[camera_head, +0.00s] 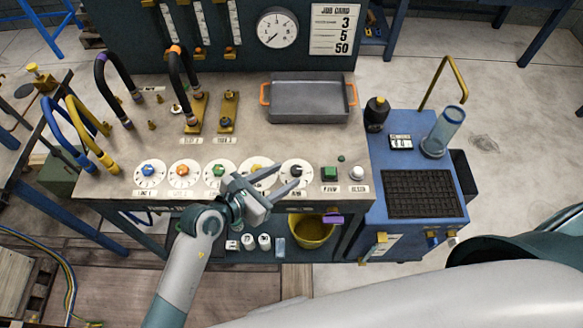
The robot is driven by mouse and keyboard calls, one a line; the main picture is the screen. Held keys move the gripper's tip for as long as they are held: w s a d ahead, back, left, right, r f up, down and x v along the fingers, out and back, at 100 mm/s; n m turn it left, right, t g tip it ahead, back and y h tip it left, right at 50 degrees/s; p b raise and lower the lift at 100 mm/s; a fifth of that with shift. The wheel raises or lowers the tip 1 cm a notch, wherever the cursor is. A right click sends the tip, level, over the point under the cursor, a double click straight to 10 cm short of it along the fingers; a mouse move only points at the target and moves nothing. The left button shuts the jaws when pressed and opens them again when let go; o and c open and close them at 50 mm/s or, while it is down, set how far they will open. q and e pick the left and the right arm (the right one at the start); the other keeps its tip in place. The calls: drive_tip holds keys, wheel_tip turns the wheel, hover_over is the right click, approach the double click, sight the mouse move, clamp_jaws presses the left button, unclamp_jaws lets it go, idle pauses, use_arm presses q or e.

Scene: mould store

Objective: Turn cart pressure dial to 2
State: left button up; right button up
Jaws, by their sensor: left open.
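Five white dials stand in a row along the bench's front edge, with blue (149,171), orange (183,171), green (218,171), yellow (257,168) and black (296,171) knobs. Their labels are too small to read, and I cannot tell which is the cart pressure dial. The blue cart (383,194) stands at the bench's right end, with small fittings (432,238) on its front. My left gripper (288,176) is open and empty, pointing right. Its fingers partly cover the yellow dial and reach the black dial's lower left; contact cannot be told. My right gripper is out of view.
A green button (329,173) and a white knob (357,173) sit right of the dials. A grey tray (308,116), hose loops (118,74) and a gauge (277,28) stand behind. The job card (336,29) reads 3, 5, 50. A yellow bucket (311,232) is below.

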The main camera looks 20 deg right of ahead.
sight(296, 170)
use_arm(q)
drive_tip(key=shift+p+x, duration=0.3)
drive_tip(key=shift+x, duration=1.8)
drive_tip(key=c, duration=1)
